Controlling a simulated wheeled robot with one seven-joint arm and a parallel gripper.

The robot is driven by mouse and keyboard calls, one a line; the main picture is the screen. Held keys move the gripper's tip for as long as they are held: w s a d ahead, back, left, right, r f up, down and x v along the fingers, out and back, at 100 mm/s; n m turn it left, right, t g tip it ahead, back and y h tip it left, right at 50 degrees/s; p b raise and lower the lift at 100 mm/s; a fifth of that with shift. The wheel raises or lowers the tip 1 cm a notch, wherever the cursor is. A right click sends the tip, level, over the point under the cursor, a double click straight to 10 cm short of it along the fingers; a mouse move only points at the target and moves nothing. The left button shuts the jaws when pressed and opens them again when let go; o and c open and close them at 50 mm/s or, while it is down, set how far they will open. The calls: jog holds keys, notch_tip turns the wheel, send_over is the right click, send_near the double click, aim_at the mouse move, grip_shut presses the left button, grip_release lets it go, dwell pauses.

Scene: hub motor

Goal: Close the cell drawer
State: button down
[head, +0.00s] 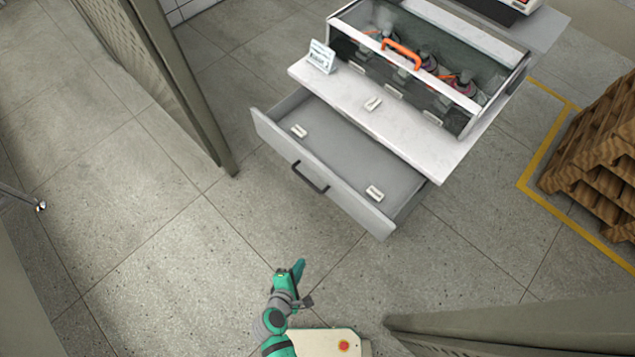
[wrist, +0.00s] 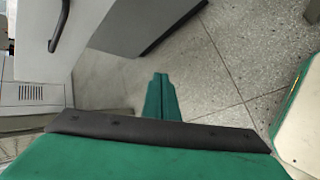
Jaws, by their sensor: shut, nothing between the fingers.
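The cell drawer (head: 335,182) is grey and pulled out below the white counter in the head view. Its front panel faces me and carries a dark bar handle (head: 310,178). Small white pieces lie inside the drawer. In the wrist view the drawer front (wrist: 125,22) is at the top, and the dark handle (wrist: 60,27) is at the upper left. My green gripper (head: 299,266) is in front of the drawer, apart from it. In the wrist view its fingers (wrist: 159,80) are together with nothing between them.
The white counter (head: 440,158) bears a glass case (head: 490,55) with an orange handle and a small sign (head: 321,56). A grey-green panel (head: 170,80) stands at left. Brown stacked pallets (head: 600,150) stand at right behind a yellow floor line. The floor between me and the drawer is clear.

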jog(key=w+r+n+t+h, duration=0.1)
jog(key=w+r+n+h, duration=0.1)
jog(key=w+n+h, duration=0.45)
jog(key=n+t+h, duration=0.2)
jog(key=t+h, duration=0.1)
send_near(325, 176)
jog(key=x, duration=0.6)
jog(key=shift+w+d+f, duration=0.1)
jog(key=shift+w+d, duration=0.05)
jog(key=shift+d, duration=0.05)
jog(key=shift+w, duration=0.1)
